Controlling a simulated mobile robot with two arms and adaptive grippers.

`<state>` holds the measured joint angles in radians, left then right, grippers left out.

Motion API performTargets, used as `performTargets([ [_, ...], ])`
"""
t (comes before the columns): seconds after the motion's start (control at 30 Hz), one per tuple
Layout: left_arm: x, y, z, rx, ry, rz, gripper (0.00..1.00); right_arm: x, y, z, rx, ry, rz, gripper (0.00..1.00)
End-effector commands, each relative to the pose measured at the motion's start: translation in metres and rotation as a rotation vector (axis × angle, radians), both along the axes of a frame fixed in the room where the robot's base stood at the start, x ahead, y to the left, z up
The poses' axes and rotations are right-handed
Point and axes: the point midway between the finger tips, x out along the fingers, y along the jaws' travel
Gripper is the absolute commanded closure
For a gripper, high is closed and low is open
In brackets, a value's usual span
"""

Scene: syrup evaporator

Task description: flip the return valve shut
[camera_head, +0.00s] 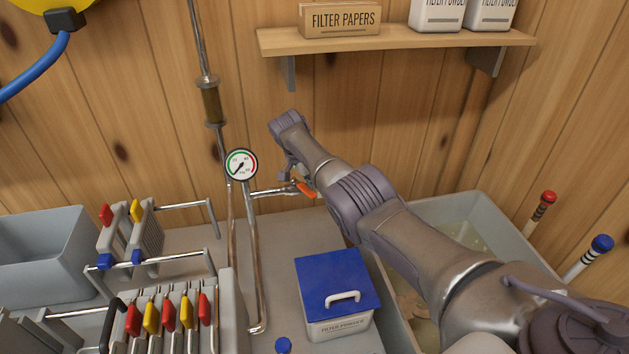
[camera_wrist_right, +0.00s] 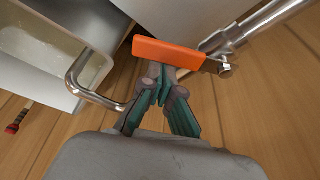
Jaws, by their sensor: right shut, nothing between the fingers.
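The return valve has an orange lever (camera_head: 305,188) on a thin metal pipe below the pressure gauge (camera_head: 241,165). In the right wrist view the lever (camera_wrist_right: 168,53) lies at an angle to the pipe (camera_wrist_right: 265,22), just beyond my fingertips. My right gripper (camera_head: 298,178) reaches in from the right and is at the lever, partly hidden behind its own wrist. In the wrist view its fingers (camera_wrist_right: 163,88) are shut and empty. I cannot tell whether they touch the lever. My left gripper is not in view.
A filter powder box with a blue lid (camera_head: 337,283) stands in front of the valve. A grey tub (camera_head: 476,207) is under my right arm. The filter press (camera_head: 224,310) is at the left. A shelf (camera_head: 397,40) hangs on the plank wall above.

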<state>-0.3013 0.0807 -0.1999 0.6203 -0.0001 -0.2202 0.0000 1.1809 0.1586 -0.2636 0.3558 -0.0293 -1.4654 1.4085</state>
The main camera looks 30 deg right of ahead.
Motion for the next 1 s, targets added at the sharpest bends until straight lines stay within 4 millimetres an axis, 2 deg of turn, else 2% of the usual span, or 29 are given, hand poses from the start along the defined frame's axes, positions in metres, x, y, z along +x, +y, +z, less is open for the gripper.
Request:
performTargets([
  [0.13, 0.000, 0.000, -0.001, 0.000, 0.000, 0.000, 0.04, -0.002, 0.007, 0.001, 0.003, 0.003, -0.084, 1.00],
  [1.0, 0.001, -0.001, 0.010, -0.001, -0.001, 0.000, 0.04, -0.006, 0.031, 0.000, 0.003, 0.001, -0.074, 1.00],
])
